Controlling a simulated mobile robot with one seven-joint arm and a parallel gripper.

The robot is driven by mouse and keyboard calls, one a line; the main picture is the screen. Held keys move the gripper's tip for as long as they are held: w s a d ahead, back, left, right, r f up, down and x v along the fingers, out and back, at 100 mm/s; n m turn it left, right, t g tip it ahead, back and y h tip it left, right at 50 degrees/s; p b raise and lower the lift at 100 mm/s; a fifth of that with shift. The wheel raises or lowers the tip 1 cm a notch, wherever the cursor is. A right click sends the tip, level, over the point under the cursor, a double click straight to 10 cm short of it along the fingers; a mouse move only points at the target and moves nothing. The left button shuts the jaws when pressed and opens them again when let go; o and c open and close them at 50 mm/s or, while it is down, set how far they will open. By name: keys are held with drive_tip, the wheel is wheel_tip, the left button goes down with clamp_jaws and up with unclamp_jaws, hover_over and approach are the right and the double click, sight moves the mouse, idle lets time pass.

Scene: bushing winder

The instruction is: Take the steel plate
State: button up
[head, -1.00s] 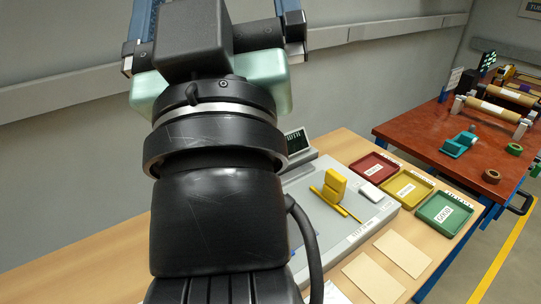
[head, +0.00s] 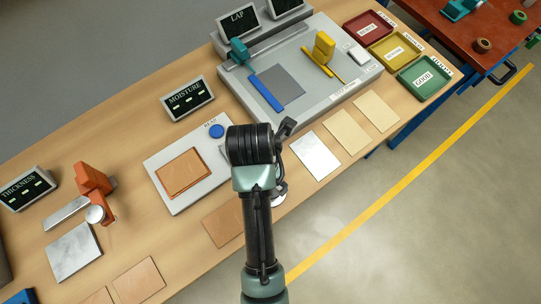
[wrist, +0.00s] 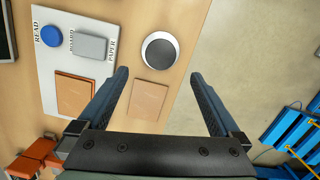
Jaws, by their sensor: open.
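A silver-grey plate (head: 315,156) lies flat on the bench's front part, right of my arm in the head view. A second grey, mottled plate (head: 74,252) lies at the left below the thickness gauge. I cannot tell for certain which is the steel plate. My gripper (wrist: 158,72) is open and empty in the wrist view, its fingers spread above the bench's front edge. A brown sheet (wrist: 148,99) lies below, between the fingers in that view. Neither grey plate shows in the wrist view. In the head view my arm hides the gripper fingers.
The moisture pad (head: 160,155) holds a brown sheet. A round black-and-white object (wrist: 160,49) lies beyond the fingers. Two tan sheets (head: 345,131) lie right of the silver plate. The orange thickness gauge (head: 92,180) stands left. Coloured trays (head: 397,52) are at far right.

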drive_tip(key=f, duration=0.4)
drive_tip(key=f+p, duration=0.1)
drive_tip(key=f, duration=0.7)
drive_tip(key=shift+w+d+f+p, duration=0.35)
drive_tip(key=shift+d+f+p, duration=0.05)
drive_tip(key=shift+r, duration=0.1)
clamp_jaws()
